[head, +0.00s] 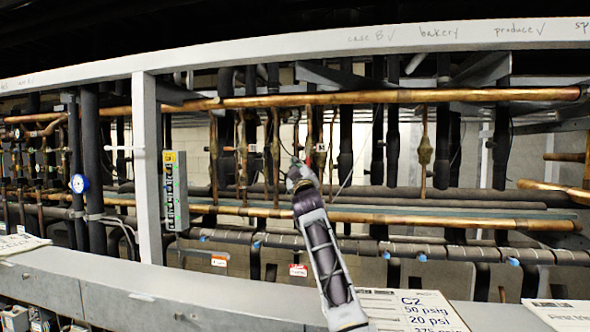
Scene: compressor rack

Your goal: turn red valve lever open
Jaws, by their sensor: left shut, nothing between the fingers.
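My left gripper (297,168) is near the middle of the head view, at the end of my forearm, which rises from the bottom edge. It is shut and empty. It is in front of the thin vertical copper pipes, below the long upper copper pipe (400,97). I cannot tell whether it touches any of them. I cannot make out a red valve lever; it may be hidden behind the gripper or too small to see. My right gripper is not in view.
A white upright post (147,170) and a grey-green control box (175,190) stand left of the gripper. A white beam crosses the top. A grey ledge (130,290) runs along the front, with a "C2" sign (410,310).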

